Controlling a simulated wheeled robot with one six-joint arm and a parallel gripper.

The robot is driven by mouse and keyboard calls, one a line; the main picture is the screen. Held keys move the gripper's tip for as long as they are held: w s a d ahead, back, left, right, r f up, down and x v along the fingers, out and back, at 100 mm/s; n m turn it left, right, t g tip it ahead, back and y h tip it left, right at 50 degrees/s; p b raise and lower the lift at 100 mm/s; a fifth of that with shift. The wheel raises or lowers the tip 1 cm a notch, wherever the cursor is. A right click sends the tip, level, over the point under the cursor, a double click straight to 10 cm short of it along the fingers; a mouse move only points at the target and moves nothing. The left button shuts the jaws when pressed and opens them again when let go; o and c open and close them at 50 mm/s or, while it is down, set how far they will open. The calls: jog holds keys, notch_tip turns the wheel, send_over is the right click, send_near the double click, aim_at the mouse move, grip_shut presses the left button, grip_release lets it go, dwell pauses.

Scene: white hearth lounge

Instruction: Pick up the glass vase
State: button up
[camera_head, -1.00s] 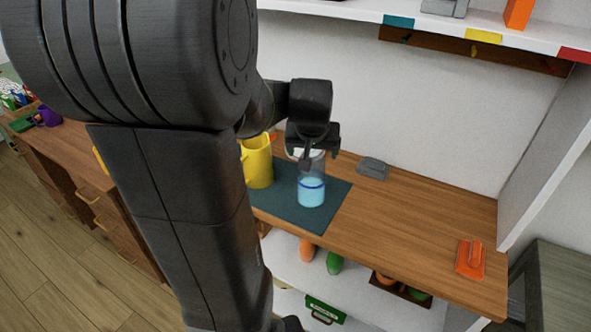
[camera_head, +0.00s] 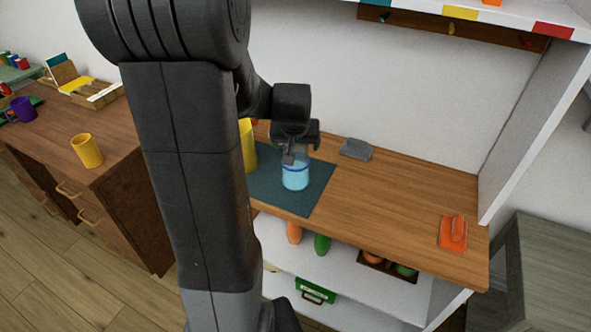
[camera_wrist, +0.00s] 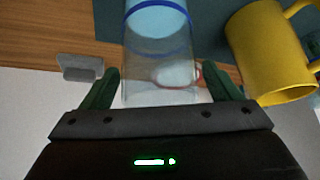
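The glass vase (camera_head: 295,178) is a clear cylinder with light blue in its lower part and a blue band. It stands upright on a dark teal mat (camera_head: 318,190) on the wooden counter. In the wrist view the vase (camera_wrist: 158,50) comes in from the top, its clear rim end between the fingers. My gripper (camera_wrist: 161,88) is open, with one green-dark finger on each side of the vase and a visible gap at the right finger. In the head view my gripper (camera_head: 295,152) is over the vase top and partly hides it.
A yellow pitcher (camera_wrist: 265,50) stands close beside the vase, partly behind my arm in the head view. A grey object (camera_head: 356,149) lies behind on the counter. An orange item (camera_head: 453,233) lies at the right end. The counter between them is clear.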

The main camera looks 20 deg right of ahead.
jog(key=c, duration=1.8)
jog(key=shift+r, duration=0.1)
